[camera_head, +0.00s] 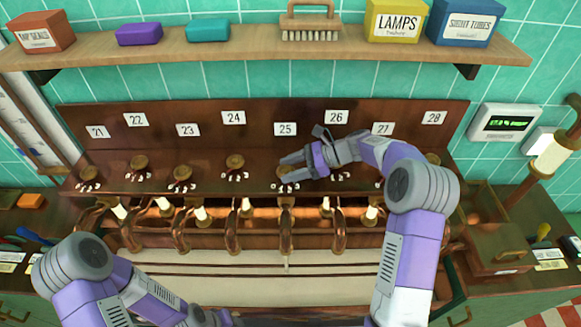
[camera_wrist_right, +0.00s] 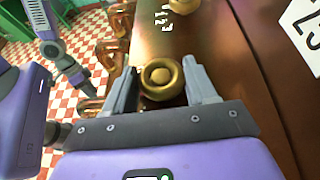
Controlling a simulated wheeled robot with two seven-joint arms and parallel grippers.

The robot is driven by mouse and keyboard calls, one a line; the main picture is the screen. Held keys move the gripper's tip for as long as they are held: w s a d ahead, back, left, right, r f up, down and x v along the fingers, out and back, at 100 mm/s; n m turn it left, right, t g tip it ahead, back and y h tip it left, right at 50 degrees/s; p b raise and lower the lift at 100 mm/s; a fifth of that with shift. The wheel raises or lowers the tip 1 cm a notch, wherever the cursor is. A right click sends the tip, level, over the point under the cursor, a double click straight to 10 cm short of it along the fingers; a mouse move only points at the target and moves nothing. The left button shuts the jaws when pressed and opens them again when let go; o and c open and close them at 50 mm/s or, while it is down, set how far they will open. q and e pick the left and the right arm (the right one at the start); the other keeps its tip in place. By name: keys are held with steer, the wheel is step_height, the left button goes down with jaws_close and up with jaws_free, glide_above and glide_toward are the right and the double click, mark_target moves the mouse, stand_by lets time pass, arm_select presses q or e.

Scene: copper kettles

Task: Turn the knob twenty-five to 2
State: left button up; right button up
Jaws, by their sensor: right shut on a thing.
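The plate marked 25 (camera_head: 285,129) is on the dark wooden back panel. The brass knob twenty-five (camera_head: 284,169) is on the ledge below it, partly covered by my right gripper (camera_head: 287,170). In the right wrist view the round knob (camera_wrist_right: 160,78) sits between the two grey fingers of my right gripper (camera_wrist_right: 160,85), which is shut on it. White dial marks (camera_head: 284,187) show in front of the knob, too small to read and partly hidden. My left arm is at the lower left; its fingers are not clear enough to judge.
Similar knobs stand in a row, such as the one under plate 24 (camera_head: 235,161). Plates 26 (camera_head: 336,117) and 27 (camera_head: 383,128) are near my right arm. Copper spouts (camera_head: 287,230) hang below. A wooden shelf (camera_head: 260,45) with boxes and a brush is above.

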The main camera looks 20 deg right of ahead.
steer(key=o, duration=1.1)
steer(key=shift+c, duration=0.2)
steer(key=v, duration=0.7)
steer(key=shift+s+d+r, duration=0.15)
steer(key=shift+d, duration=0.1)
